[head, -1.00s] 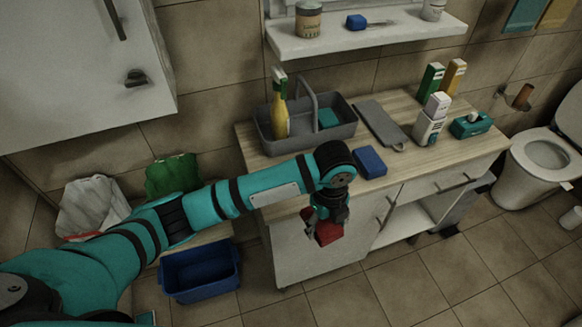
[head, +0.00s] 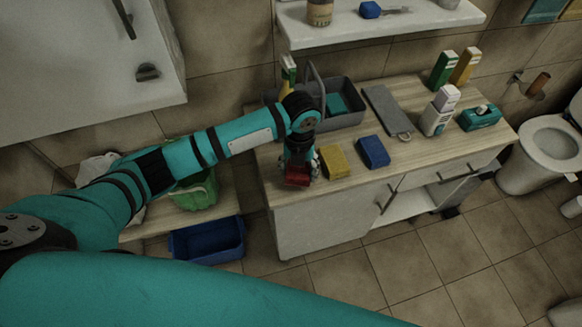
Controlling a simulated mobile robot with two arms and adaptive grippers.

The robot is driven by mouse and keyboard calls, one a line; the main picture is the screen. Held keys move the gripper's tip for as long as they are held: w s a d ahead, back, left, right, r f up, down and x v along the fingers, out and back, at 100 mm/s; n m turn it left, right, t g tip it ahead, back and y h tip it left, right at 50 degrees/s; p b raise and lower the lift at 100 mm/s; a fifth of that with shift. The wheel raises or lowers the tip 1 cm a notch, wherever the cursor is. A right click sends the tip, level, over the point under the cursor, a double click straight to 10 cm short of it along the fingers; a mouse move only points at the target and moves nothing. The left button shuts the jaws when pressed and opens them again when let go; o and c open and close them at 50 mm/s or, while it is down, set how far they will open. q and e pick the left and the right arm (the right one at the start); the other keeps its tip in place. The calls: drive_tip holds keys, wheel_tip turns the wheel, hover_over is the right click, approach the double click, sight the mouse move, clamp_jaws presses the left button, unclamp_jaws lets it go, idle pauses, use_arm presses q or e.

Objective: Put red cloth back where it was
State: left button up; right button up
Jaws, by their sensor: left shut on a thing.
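The red cloth (head: 297,176) is a small folded block in my left gripper (head: 298,168). The gripper is shut on it, pointing down at the left front part of the wooden countertop (head: 350,165). I cannot tell whether the cloth touches the counter. A yellow cloth (head: 335,162) lies just right of it, and a blue cloth (head: 373,152) lies further right in the same row. My right gripper is not in view.
A grey caddy (head: 346,117) stands behind, partly hidden by my left arm. A grey board (head: 386,110), white bottle (head: 436,118), cartons (head: 443,70) and a teal tissue box (head: 480,117) fill the right side. A blue bin (head: 207,241) stands on the floor at left.

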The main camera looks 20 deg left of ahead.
sight(291, 173)
use_arm(q)
drive_tip(key=shift+w+a, duration=0.15)
drive_tip(key=shift+a, duration=0.55)
drive_tip(key=f+p, duration=0.1)
drive_tip(key=f, duration=0.2)
drive_tip(key=shift+a+p, duration=0.4)
drive_tip(key=shift+f, duration=0.35)
drive_tip(key=shift+w, duration=0.1)
drive_tip(key=shift+f, duration=0.2)
drive_tip(key=o, duration=1)
drive_tip(key=shift+o, duration=0.2)
drive_tip(key=shift+r, duration=0.15)
wheel_tip(291, 173, up, 12)
drive_tip(key=shift+r+b, duration=0.1)
drive_tip(key=shift+b, duration=0.9)
